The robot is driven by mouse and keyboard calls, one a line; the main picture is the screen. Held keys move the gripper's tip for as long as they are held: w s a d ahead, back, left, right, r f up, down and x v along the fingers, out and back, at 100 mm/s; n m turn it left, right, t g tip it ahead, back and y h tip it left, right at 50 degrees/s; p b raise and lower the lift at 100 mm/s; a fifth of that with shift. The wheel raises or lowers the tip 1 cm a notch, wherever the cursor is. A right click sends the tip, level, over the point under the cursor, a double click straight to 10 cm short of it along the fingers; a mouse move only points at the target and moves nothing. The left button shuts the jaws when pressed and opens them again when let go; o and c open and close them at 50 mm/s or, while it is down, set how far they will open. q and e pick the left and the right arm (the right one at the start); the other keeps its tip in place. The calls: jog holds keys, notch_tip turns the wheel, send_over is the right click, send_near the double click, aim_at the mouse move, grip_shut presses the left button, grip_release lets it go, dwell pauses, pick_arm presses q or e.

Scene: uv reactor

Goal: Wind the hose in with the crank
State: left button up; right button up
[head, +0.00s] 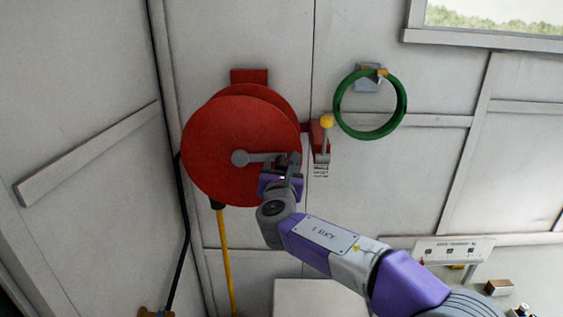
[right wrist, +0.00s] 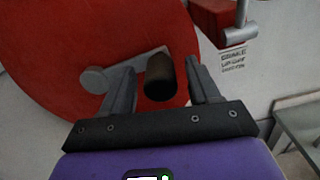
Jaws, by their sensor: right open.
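The red hose reel (head: 225,150) is mounted on the wall. Its grey crank arm (head: 262,157) points right from the hub (head: 240,158). The dark crank handle (right wrist: 160,77) shows in the right wrist view between the two fingers of my right gripper (right wrist: 162,88). Those fingers are open, with a gap on either side of the handle. In the head view my right gripper (head: 282,170) is at the reel's right side and partly hides the handle. The yellow hose (head: 226,260) hangs down from under the reel. My left gripper is not in view.
A red bracket with a yellow-knobbed lever (head: 327,125) sits just right of the reel, with a small printed label below. A green ring (head: 343,120) hangs farther right. A black cable (head: 186,220) runs down the left wall. A bench (head: 310,296) stands below.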

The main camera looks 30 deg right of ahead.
jog(key=shift+x, duration=0.95)
jog(key=shift+c, duration=0.4)
grip_shut()
